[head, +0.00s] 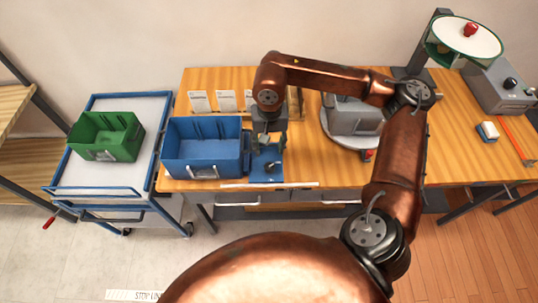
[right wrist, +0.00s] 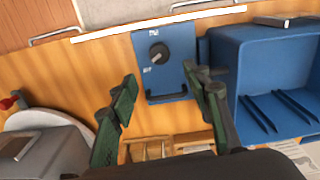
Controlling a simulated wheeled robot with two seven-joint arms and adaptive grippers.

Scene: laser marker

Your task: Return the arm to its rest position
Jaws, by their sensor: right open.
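My right arm (head: 397,150) is copper-coloured and reaches up from the lower right, over the workbench, then down on the left. Its gripper (head: 267,143) hangs above the bench between the blue bin (head: 203,167) and the grey machine (head: 353,117). In the right wrist view the gripper (right wrist: 160,80) has its dark green fingers apart, with nothing held between them. A blue plate with a black knob (right wrist: 157,53) lies beyond the fingertips. My left gripper does not show.
The wooden bench (head: 310,172) carries white cards (head: 227,100) behind the bin. A blue cart (head: 95,193) with a green bin (head: 105,137) stands left. A round white-topped stand (head: 465,37) and a grey control box (head: 500,88) are right. Floor (head: 480,235) is clear at lower right.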

